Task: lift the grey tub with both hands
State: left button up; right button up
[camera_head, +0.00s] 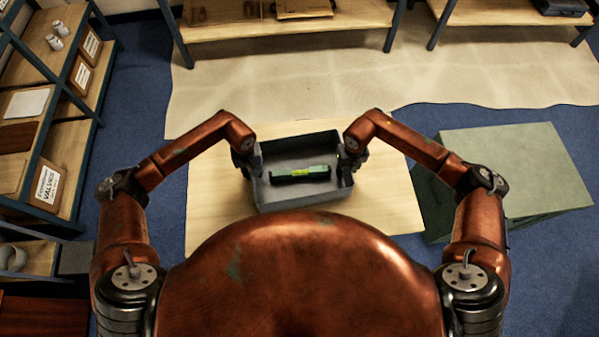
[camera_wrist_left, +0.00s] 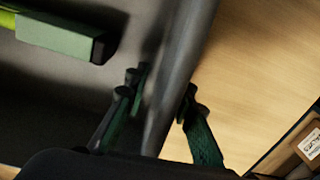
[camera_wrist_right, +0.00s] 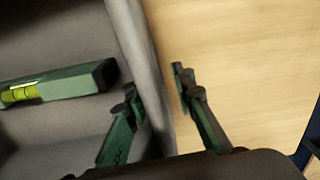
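The grey tub (camera_head: 264,193) is an open rectangular box on the light wooden table, seen whole in the head view. A green spirit level (camera_head: 300,174) lies inside it; its end also shows in the left wrist view (camera_wrist_left: 60,36) and the right wrist view (camera_wrist_right: 60,84). My left gripper (camera_wrist_left: 163,88) is at the tub's left wall (camera_wrist_left: 184,60), one finger inside and one outside. My right gripper (camera_wrist_right: 157,85) straddles the right wall (camera_wrist_right: 135,50) likewise. Both look open, with gaps beside the walls; the left outer finger is very near its wall. I cannot see any contact clearly.
The wooden table (camera_head: 390,212) has bare room around the tub. A green box (camera_head: 520,165) stands to the right. Shelves (camera_head: 50,110) with boxes stand at the left, and wooden benches (camera_head: 290,28) at the back. A beige sheet (camera_head: 290,85) covers the floor behind the table.

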pick_arm(q)
jog(key=shift+c, duration=0.2)
pick_arm(e)
jog(key=shift+c, duration=0.2)
pick_arm(q)
grip_shut()
pick_arm(e)
grip_shut()
pick_arm(q)
jog(key=shift+r, duration=0.1)
